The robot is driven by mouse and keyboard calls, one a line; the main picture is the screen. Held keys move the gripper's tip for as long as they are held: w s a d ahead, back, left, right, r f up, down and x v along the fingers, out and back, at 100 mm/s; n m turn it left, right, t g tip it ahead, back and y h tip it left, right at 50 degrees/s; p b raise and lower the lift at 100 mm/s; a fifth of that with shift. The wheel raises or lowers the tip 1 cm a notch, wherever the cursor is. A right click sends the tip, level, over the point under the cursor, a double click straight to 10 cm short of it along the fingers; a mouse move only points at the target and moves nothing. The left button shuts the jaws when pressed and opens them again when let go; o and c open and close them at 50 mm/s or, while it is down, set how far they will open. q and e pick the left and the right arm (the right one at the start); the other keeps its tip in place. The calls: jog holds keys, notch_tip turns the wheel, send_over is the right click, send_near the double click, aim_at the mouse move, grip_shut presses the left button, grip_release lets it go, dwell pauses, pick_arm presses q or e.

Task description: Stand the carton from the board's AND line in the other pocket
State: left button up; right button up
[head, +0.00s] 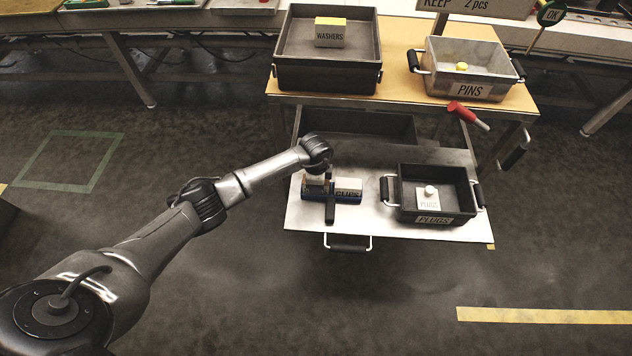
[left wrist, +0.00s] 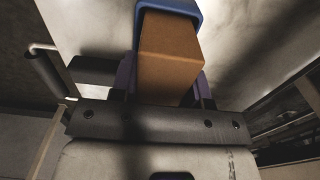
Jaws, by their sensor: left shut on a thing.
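My left gripper (head: 328,200) is shut on a brown carton (left wrist: 170,55) over the blue two-pocket fixture (head: 318,198), on a metal sheet. In the left wrist view the carton lies between my fingers (left wrist: 168,85), and a blue pocket rim (left wrist: 196,12) frames its far end. I cannot tell how deep it sits. In the head view the held carton (head: 314,182) shows partly, at the fixture's left. A pale carton marked CLIPS (head: 348,185) is at the fixture's right. My right gripper is out of view. The board (head: 475,6) shows only "KEEP 2 pcs"; its AND line is cut off.
A PLUGS bin (head: 433,219) with a white carton (head: 428,200) stands right of the fixture. Behind, a table holds a dark tote (head: 328,78) with a WASHERS carton (head: 330,32), and a PINS bin (head: 470,91).

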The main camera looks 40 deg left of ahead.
pick_arm(q)
jog(key=shift+f, duration=0.5)
jog(key=o, duration=1)
jog(key=shift+w, duration=0.1)
jog(key=shift+o, duration=0.2)
